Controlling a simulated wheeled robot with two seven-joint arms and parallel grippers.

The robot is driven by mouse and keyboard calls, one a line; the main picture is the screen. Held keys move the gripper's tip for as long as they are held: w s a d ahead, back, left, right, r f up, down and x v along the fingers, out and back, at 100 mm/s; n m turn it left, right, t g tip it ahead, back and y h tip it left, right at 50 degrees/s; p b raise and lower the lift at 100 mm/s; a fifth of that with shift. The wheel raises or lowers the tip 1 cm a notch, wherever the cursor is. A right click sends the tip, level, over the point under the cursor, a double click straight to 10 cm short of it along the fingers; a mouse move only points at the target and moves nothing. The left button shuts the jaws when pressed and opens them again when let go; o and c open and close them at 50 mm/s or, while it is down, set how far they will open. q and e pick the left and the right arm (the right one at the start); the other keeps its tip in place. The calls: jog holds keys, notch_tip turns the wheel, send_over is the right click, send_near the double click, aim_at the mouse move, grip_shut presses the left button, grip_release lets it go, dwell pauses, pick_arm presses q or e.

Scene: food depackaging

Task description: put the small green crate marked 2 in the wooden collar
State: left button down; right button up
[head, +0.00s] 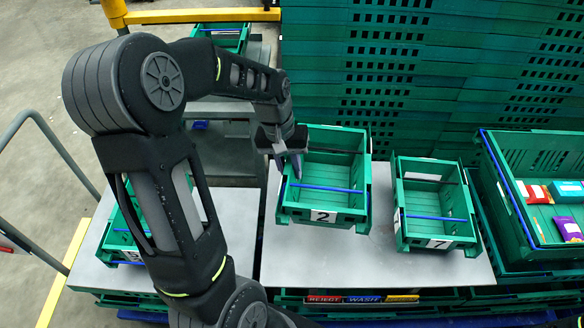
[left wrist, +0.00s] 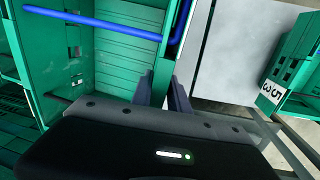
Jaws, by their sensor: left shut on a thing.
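The small green crate marked 2 (head: 323,216) is at the middle of the head view, above the grey table top, empty, with a blue bar across it. It sits slightly askew; I cannot tell whether it touches the table. My left gripper (head: 291,165) is at its left wall, shut on that wall. In the left wrist view the fingers (left wrist: 165,92) are at the wall of the green crate (left wrist: 125,55), which has a blue bar. I cannot make out the wooden collar.
A green crate marked 7 (head: 439,243) stands close on the right. Beyond it is a larger crate (head: 505,195) with several packages. Another small crate (head: 122,240) is at the left, partly behind my arm. Tall stacks of green crates (head: 400,60) block the back.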

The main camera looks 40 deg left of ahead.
pick_arm(q)
jog(key=w+d+r+m, duration=0.3)
jog(key=w+d+r, duration=0.1)
jog(key=d, duration=0.4)
jog(key=w+d+r+m+g, duration=0.1)
jog(key=w+d+r+m, duration=0.2)
jog(key=w+d, duration=0.4)
jog(key=shift+w+d+r, duration=0.3)
jog(key=shift+d+r, duration=0.25)
